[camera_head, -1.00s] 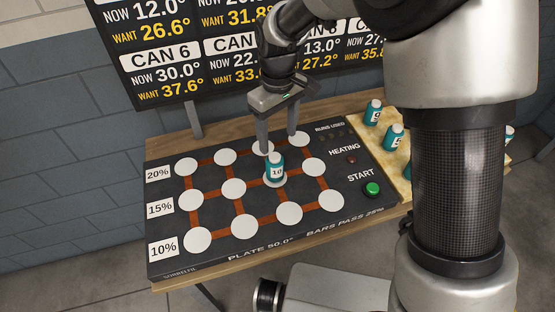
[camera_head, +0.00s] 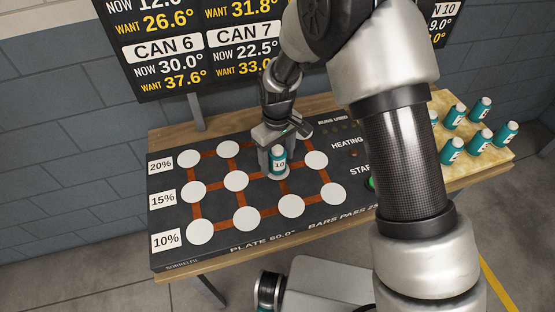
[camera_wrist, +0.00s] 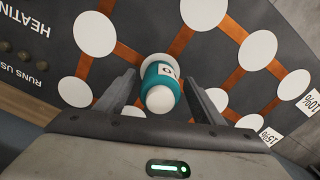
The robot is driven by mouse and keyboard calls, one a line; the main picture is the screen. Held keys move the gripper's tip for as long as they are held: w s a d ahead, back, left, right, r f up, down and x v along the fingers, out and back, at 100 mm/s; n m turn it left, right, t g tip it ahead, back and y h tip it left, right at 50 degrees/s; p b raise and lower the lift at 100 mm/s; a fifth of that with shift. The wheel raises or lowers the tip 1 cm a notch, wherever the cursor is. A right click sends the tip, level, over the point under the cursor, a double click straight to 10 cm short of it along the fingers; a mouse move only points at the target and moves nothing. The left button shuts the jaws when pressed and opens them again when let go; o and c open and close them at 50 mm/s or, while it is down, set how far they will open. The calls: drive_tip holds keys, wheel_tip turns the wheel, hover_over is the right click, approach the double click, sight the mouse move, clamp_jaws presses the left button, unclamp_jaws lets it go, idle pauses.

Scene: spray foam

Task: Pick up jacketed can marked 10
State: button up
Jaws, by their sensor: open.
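The jacketed can marked 10 (camera_head: 278,160) is a small teal can with a white cap and a white label. It stands upright on a white disc of the dark heating plate (camera_head: 270,225). My gripper (camera_head: 275,155) is open and low over the plate at the can. In the wrist view, my gripper (camera_wrist: 160,98) has one finger on each side of the can (camera_wrist: 162,84), with gaps showing between fingers and jacket. The can's far side is hidden.
Several other teal cans (camera_head: 480,138) stand on a light wooden board (camera_head: 460,175) at the right. White discs (camera_head: 235,181) joined by brown bars cover the plate. A display board (camera_head: 165,75) stands behind. My arm partly hides the START button (camera_head: 371,183).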

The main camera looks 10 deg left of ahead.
drive_tip(key=c, duration=1.2)
